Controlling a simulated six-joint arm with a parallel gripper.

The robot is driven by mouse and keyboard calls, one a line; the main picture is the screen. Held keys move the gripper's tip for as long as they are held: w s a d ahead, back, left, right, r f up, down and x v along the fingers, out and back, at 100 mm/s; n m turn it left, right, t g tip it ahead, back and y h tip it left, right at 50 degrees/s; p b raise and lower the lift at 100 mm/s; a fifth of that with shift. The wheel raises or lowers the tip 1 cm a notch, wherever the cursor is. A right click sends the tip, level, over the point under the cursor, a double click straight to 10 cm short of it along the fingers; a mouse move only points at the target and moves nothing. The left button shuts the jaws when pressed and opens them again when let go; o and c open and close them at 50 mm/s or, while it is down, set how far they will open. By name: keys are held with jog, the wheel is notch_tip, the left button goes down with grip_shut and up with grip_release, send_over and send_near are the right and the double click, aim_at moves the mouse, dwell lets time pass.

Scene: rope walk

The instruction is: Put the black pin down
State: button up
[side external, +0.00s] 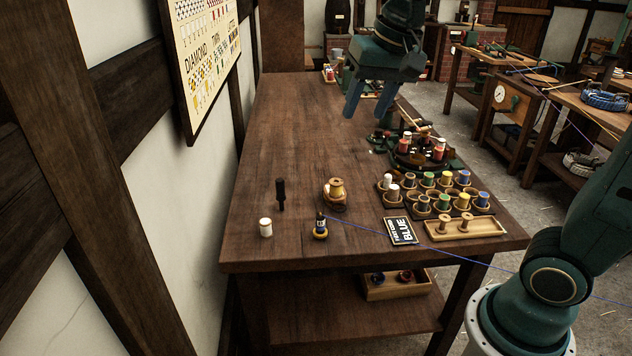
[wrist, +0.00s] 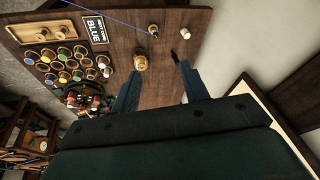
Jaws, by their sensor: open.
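The black pin (side external: 281,195) appears to stand upright on the left part of the brown table, apart from my gripper. In the wrist view it is a dark shape (wrist: 175,57) close to the tip of the right finger in the picture; the side view shows clear distance between them. My gripper (side external: 366,113) is open and empty, raised above the table beyond the pin. Its two fingers (wrist: 160,72) show apart in the wrist view.
Near the pin are a white spool (side external: 265,229), a bobbin with blue thread (side external: 320,230) and a wooden spool (side external: 336,190). A card reading BLUE (side external: 401,231), cups of coloured spools (side external: 445,180) and a round stand (side external: 420,160) occupy the right. The table's middle left is bare (side external: 285,130).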

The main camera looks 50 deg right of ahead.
jog(key=s+f+n+t, duration=0.1)
jog(key=s+f+n, duration=0.2)
jog(key=s, duration=0.5)
jog(key=s+a+f+n, duration=0.1)
jog(key=s+f+n, duration=0.2)
jog(key=s, duration=0.5)
jog(key=shift+t, duration=0.4)
jog(key=shift+a, duration=0.1)
